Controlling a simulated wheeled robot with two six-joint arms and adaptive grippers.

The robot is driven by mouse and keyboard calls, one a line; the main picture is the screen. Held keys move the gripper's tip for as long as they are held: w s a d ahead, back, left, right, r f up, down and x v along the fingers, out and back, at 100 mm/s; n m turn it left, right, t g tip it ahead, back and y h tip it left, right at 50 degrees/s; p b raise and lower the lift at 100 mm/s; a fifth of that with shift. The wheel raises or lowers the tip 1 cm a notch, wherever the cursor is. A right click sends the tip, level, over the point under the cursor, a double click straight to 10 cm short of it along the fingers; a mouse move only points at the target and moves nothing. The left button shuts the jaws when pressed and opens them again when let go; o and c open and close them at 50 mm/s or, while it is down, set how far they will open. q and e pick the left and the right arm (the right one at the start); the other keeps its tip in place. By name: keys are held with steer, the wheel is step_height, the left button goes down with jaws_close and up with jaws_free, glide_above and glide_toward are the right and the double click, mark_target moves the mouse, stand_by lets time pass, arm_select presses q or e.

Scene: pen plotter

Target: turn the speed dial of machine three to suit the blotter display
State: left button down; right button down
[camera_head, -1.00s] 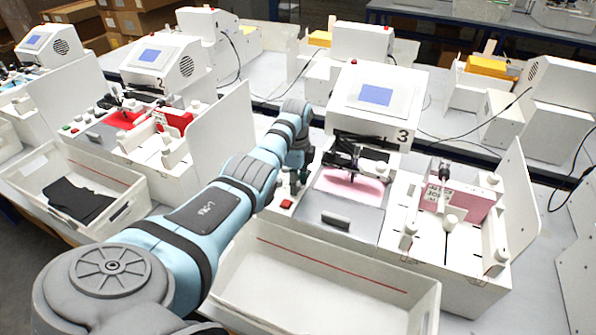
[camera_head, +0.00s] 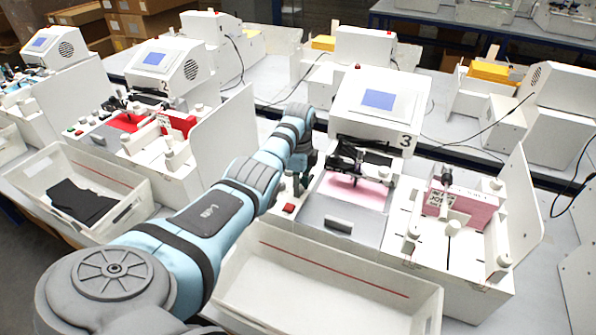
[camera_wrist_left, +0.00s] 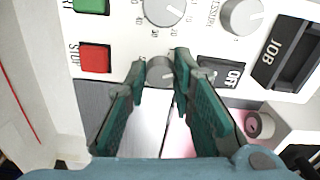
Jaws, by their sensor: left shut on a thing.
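Machine three (camera_head: 352,118) is a white unit with a blue screen (camera_head: 378,99) and a "3" on its front. My left gripper (camera_head: 300,182) is at the left side of its front panel, mostly hidden by my arm. In the left wrist view the green fingers (camera_wrist_left: 160,70) are closed around a small grey knob (camera_wrist_left: 159,74); its label is not readable. A larger grey dial (camera_wrist_left: 164,8) with a number scale is just above it, untouched. I cannot tell which control is the speed dial. My right gripper is not in view.
A green button (camera_wrist_left: 92,5), a red STOP button (camera_wrist_left: 95,58), a pressure dial (camera_wrist_left: 241,15) and a black JOB panel (camera_wrist_left: 287,54) surround the fingers. An empty white tray (camera_head: 320,265) stands in front. Machine two (camera_head: 165,62) is to the left.

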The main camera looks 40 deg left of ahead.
arm_select(q)
steer(key=shift+d+n, duration=0.1)
steer(key=shift+n, duration=0.2)
steer(key=n+p, duration=0.1)
steer(key=n, duration=0.1)
steer(key=shift+n, duration=0.4)
steer(key=n, duration=0.5)
steer(key=shift+f, duration=0.1)
steer(key=c, duration=1.7)
jaws_free()
steer(key=shift+o, duration=0.2)
